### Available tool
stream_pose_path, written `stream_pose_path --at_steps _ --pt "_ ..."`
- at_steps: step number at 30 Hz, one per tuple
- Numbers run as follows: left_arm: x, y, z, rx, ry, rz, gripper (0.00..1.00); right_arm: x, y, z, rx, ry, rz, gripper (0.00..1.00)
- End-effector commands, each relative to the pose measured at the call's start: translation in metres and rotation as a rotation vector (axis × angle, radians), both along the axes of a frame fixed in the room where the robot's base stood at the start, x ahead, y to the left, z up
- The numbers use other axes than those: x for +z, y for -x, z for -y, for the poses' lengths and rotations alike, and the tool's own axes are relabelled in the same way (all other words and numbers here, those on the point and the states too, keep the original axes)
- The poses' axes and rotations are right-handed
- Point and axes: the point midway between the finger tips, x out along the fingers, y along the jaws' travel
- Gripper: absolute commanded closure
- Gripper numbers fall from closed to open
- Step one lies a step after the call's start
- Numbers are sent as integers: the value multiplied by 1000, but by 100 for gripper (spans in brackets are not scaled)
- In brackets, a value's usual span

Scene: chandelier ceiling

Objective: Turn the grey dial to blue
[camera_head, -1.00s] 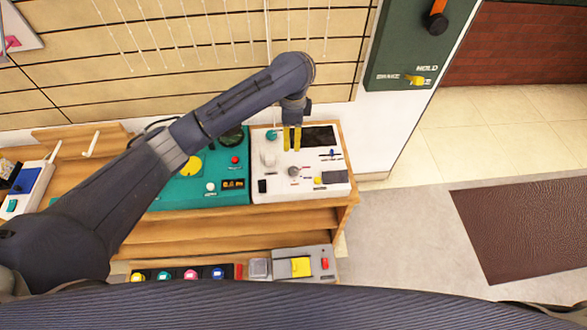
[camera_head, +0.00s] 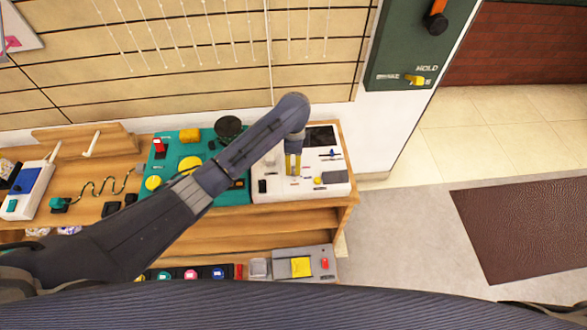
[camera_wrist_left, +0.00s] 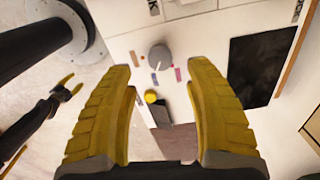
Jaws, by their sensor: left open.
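The grey dial (camera_wrist_left: 160,57) sits on the white panel (camera_wrist_left: 205,45) and shows in the left wrist view between my left fingertips. Small coloured marks surround it, including a blue mark (camera_wrist_left: 154,78) and a pinkish-purple one. My left gripper (camera_wrist_left: 161,75) is open and empty, its yellow fingers on either side of the dial in the picture; I see no contact. In the head view my left gripper (camera_head: 293,171) points down over the white panel and largely covers the dial. My right gripper (camera_wrist_left: 70,86) shows small in the left wrist view, fingers apart, away from the panel.
A yellow button (camera_wrist_left: 150,97) and a dark screen (camera_wrist_left: 262,70) are near the dial. A teal panel (camera_head: 172,190) stands left of the white one on the wooden shelf (camera_head: 270,215). A green wall box (camera_head: 400,50) is at upper right.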

Motion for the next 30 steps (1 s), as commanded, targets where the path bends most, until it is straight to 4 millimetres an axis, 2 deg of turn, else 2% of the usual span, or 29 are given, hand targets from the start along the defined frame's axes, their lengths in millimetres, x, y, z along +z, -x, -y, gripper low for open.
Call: stream_pose_path --at_steps 3,12,27,30 --pt "-19 1 0 3 0 -3 46 0 0 0 0 0 0 56" --pt "-47 0 0 1 -1 -1 46 0 0 0 0 0 0 56" --pt "-54 0 0 0 0 0 47 0 0 0 0 0 0 56" --pt "-54 0 0 0 0 1 58 0 0 0 0 0 0 56"
